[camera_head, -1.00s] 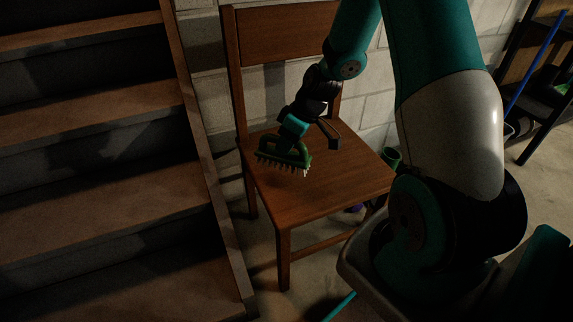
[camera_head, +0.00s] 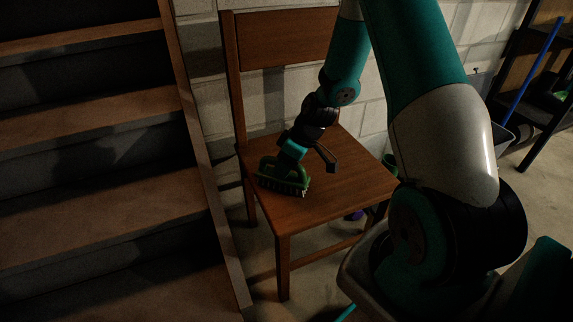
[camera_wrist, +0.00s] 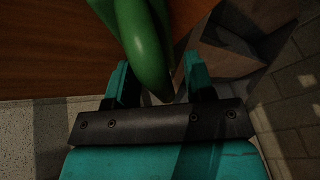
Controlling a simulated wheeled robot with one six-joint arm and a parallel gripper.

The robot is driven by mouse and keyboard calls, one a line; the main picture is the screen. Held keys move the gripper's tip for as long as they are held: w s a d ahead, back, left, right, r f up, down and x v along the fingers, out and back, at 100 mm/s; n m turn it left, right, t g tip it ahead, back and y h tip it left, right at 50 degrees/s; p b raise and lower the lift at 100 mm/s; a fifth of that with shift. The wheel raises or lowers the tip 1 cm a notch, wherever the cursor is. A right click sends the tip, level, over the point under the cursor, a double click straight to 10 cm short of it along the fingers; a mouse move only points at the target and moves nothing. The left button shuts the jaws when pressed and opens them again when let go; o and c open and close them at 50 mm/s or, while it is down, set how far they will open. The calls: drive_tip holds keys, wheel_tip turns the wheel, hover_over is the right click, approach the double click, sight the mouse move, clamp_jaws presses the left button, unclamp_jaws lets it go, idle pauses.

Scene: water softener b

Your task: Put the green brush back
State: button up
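The green brush (camera_head: 284,176) is at the left part of the wooden chair's seat (camera_head: 335,185), bristles down. Its bristles look at or very close to the seat; I cannot tell if they bear on it. My gripper (camera_head: 288,160) is above the brush, pointing down at a tilt. The fingertips are partly hidden behind the handle in the head view.
The chair's backrest (camera_head: 285,40) stands behind my gripper, near a block wall. Wooden stairs (camera_head: 95,205) rise close on the left. A dark shelf with a blue pole (camera_head: 535,75) is at the far right. The seat's front and right are clear.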

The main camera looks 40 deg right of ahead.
drive_tip(key=shift+r, duration=0.1)
drive_tip(key=p+v, duration=0.4)
drive_tip(key=v, duration=0.7)
drive_tip(key=s+a+r+g, duration=0.1)
drive_tip(key=a+r, duration=0.8)
drive_tip(key=a, duration=0.2)
drive_tip(key=s+a+r+g, duration=0.1)
drive_tip(key=s+a+r, duration=0.3)
drive_tip(key=s+a, duration=0.3)
drive_tip(key=s+a+r+n+g, duration=0.1)
drive_tip(key=s+a+r, duration=0.4)
drive_tip(key=s+a, duration=0.3)
drive_tip(key=s, duration=0.2)
drive_tip(key=shift+s+n, duration=0.3)
drive_tip(key=shift+s, duration=0.05)
drive_tip(key=shift+a+r, duration=0.1)
